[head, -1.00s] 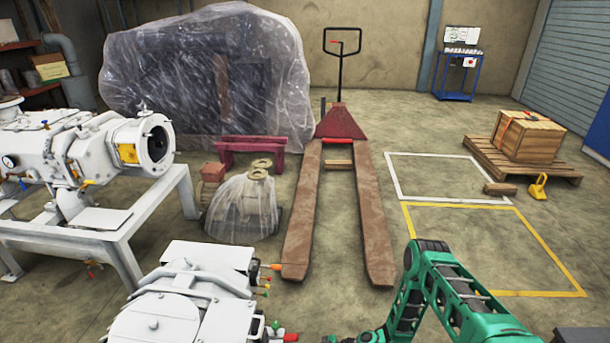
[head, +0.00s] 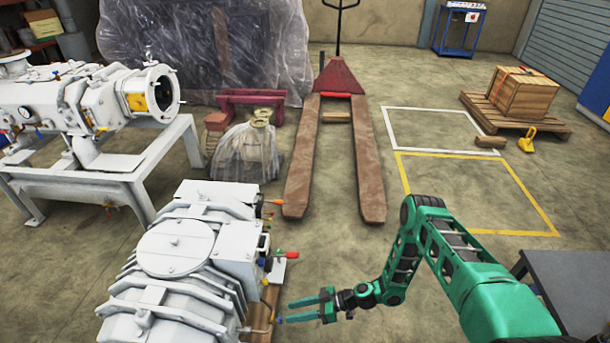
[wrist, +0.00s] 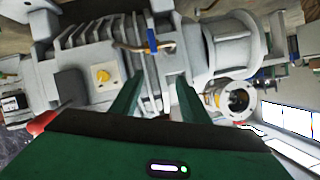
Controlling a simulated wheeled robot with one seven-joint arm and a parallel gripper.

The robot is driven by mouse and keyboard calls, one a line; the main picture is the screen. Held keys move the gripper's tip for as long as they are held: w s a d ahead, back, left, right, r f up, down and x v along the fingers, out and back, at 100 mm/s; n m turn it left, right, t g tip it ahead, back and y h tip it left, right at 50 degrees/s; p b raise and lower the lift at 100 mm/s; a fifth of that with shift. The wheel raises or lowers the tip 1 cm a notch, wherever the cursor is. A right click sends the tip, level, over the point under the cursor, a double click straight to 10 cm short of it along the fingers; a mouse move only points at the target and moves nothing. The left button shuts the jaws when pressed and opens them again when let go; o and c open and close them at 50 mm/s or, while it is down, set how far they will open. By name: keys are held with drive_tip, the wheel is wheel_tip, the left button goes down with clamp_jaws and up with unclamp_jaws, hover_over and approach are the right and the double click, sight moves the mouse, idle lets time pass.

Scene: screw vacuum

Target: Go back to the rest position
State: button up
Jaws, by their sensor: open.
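My green arm reaches in from the lower right of the head view, bent at a raised elbow. My gripper (head: 304,309) is at its end, to the right of the white screw vacuum pump (head: 178,248). The gripper is open and points left toward the pump's side. In the wrist view, the two green fingers of my gripper (wrist: 156,90) are apart with nothing between them. The pump's ribbed body (wrist: 140,62) fills the view beyond the fingers. A blue-handled valve on a brass pipe (wrist: 151,40) shows just past them. I cannot tell the exact gap to the pump.
A grey table (head: 568,285) stands at the lower right, close to my arm. A pallet jack (head: 337,150) stands ahead, and a second white machine (head: 75,110) sits on a frame at left. The floor inside the yellow outline (head: 475,195) is clear.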

drive_tip(key=w+d+r+m+g+h, duration=0.1)
drive_tip(key=w+d+r+h, duration=0.3)
drive_tip(key=d+r, duration=0.45)
drive_tip(key=w+d+r+h, duration=0.1)
drive_tip(key=w+d+r, duration=0.6)
drive_tip(key=r, duration=0.2)
drive_tip(key=s+d+r+m+h, duration=0.1)
drive_tip(key=d+r+m+h, duration=0.35)
drive_tip(key=d+r, duration=1.1)
drive_tip(key=s+d+r+m+h, duration=0.1)
drive_tip(key=s+d+r+m, duration=0.1)
drive_tip(key=s+d+r, duration=0.3)
drive_tip(key=s+d+r+m+t+h, duration=0.1)
drive_tip(key=s+d+r+m, duration=0.2)
drive_tip(key=r, duration=0.5)
drive_tip(key=s+d+r+m+h, duration=0.1)
drive_tip(key=s+d+r+m, duration=0.1)
drive_tip(key=s+r, duration=0.35)
drive_tip(key=s+d+r+m, duration=0.1)
drive_tip(key=s+r+m, duration=0.3)
drive_tip(key=s, duration=0.5)
drive_tip(key=s+d+r+m+h, duration=0.1)
drive_tip(key=s+d+r+m, duration=0.1)
drive_tip(key=s, duration=0.8)
drive_tip(key=shift+d+r+m, duration=0.3)
drive_tip(key=shift+r+m, duration=0.6)
drive_tip(key=shift+m, duration=0.25)
